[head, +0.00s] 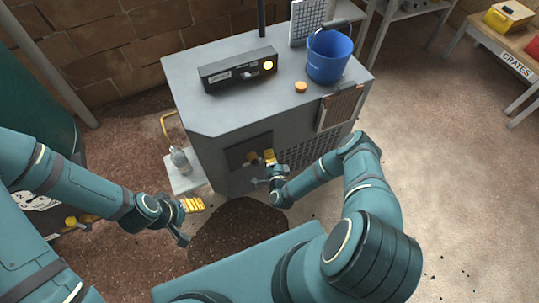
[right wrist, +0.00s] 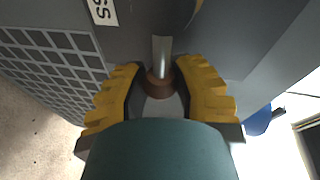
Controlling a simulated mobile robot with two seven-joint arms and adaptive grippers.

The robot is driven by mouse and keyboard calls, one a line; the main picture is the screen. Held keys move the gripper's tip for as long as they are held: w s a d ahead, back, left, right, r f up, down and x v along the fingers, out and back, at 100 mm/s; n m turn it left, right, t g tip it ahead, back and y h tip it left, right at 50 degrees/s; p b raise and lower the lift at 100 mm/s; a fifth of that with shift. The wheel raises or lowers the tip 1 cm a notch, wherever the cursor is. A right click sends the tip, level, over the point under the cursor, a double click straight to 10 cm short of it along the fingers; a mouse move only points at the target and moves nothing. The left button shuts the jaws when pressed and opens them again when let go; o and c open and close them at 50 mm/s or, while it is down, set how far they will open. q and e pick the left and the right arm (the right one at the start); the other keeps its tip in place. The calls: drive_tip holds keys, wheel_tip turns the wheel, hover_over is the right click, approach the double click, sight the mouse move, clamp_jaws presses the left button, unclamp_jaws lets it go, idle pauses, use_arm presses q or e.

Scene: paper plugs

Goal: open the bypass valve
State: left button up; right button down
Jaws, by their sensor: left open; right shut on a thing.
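The bypass valve (right wrist: 160,85) is a brown round knob on a pale metal stem, on the front of the grey machine (head: 205,120). Part of a white label ending in "SS" (right wrist: 102,10) is beside it in the right wrist view. My right gripper (right wrist: 160,72) has its yellow-padded fingers on either side of the knob and is shut on it. In the head view my right gripper (head: 262,169) is at the dark recess in the machine's front. My left gripper (head: 188,220) is open and empty, in front of the machine at the lower left.
A blue bucket (head: 329,58), an orange cap (head: 300,87) and a grey box with a yellow light (head: 238,70) sit on the machine. A dark granular heap (head: 235,230) lies on the floor below. A bottle (head: 180,160) stands left of the machine; a crates bench (head: 490,50) is far right.

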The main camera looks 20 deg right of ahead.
drive_tip(key=shift+s+d+f, duration=0.15)
drive_tip(key=shift+s+d, duration=0.05)
drive_tip(key=c, duration=0.6)
unclamp_jaws()
drive_tip(key=shift+c, duration=0.2)
drive_tip(key=shift+w+r, duration=0.1)
drive_tip(key=shift+r, duration=0.45)
wheel_tip(320, 180, up, 9)
drive_tip(key=shift+r, duration=0.1)
